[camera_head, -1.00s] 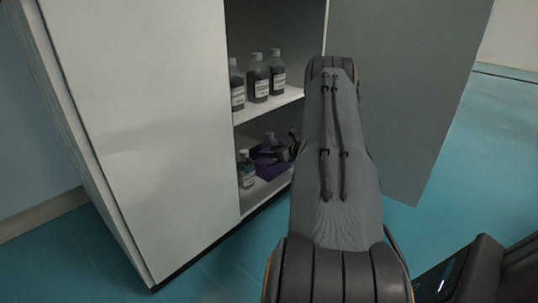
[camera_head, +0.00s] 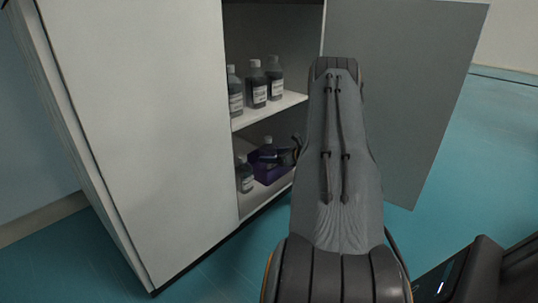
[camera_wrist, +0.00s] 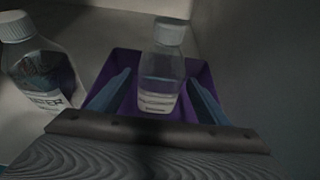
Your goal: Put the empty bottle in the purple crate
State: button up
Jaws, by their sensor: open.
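The purple crate (camera_head: 267,176) is on the lower shelf of the open cabinet. It also shows in the wrist view (camera_wrist: 201,72). A clear bottle with a pale cap and a white label (camera_wrist: 161,68) stands upright inside the crate; its cap and top show above the crate in the head view (camera_head: 268,145). My gripper (camera_wrist: 160,88) is open, with one blue finger on each side of the bottle and gaps visible on both sides. In the head view my arm covers part of the gripper. The bottle's base is hidden.
Another labelled bottle (camera_wrist: 40,66) stands on the lower shelf, left of the crate. Several dark bottles (camera_head: 258,84) stand on the upper shelf (camera_head: 272,111). The open cabinet door (camera_head: 408,100) is on the right of my arm.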

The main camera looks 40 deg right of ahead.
jog(key=p+v, duration=0.4)
jog(key=v, duration=0.5)
jog(key=shift+s, duration=0.2)
jog(key=shift+r, duration=0.1)
